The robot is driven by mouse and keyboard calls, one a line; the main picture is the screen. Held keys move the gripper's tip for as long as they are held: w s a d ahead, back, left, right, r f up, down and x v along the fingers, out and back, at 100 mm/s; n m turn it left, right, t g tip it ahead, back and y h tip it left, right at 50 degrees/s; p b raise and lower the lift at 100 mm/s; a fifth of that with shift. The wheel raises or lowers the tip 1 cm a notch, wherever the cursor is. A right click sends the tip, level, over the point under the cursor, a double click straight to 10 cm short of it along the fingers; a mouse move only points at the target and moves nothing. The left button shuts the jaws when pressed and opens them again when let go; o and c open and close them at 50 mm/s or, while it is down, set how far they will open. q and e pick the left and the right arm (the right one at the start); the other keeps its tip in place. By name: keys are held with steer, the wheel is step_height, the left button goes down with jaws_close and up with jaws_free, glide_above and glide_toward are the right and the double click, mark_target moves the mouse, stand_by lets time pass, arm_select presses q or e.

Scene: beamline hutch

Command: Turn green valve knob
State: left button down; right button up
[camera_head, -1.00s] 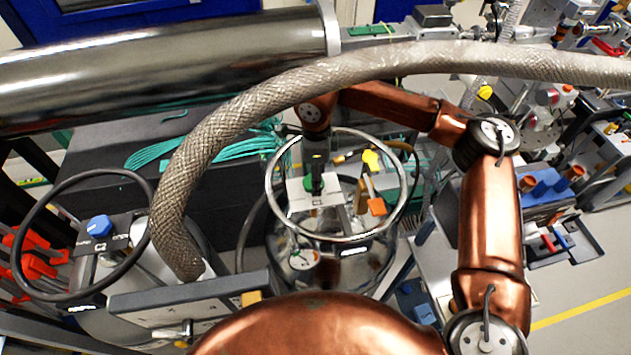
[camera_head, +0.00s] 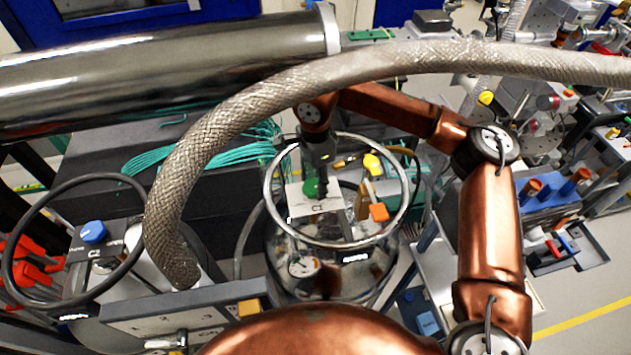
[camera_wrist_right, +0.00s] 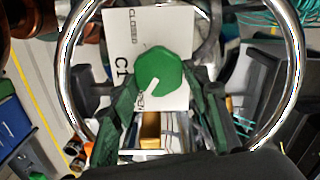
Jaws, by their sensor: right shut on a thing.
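The green valve knob (camera_wrist_right: 160,78) sits in front of a white plate (camera_wrist_right: 178,22) lettered CLOSED and C1. A white pointer mark on the knob points to the lower left, towards a small label there. My right gripper (camera_wrist_right: 161,98) is shut on the knob, with its green-tinted fingers on either side of it. In the head view, my right gripper (camera_head: 318,160) reaches down inside the ring to the green knob (camera_head: 311,188), partly covering it. My left gripper is not in view.
A shiny metal ring (camera_head: 268,203) surrounds the knob on a metal vessel (camera_head: 330,272). An orange knob (camera_head: 379,212) and a yellow one (camera_head: 371,163) stand close to the right.

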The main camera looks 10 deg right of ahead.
steer(key=shift+w+r, duration=0.1)
steer(key=shift+r, duration=0.1)
steer(key=o, duration=1.2)
steer(key=shift+f, duration=0.1)
steer(key=shift+c, duration=0.2)
step_height(320, 180, up, 12)
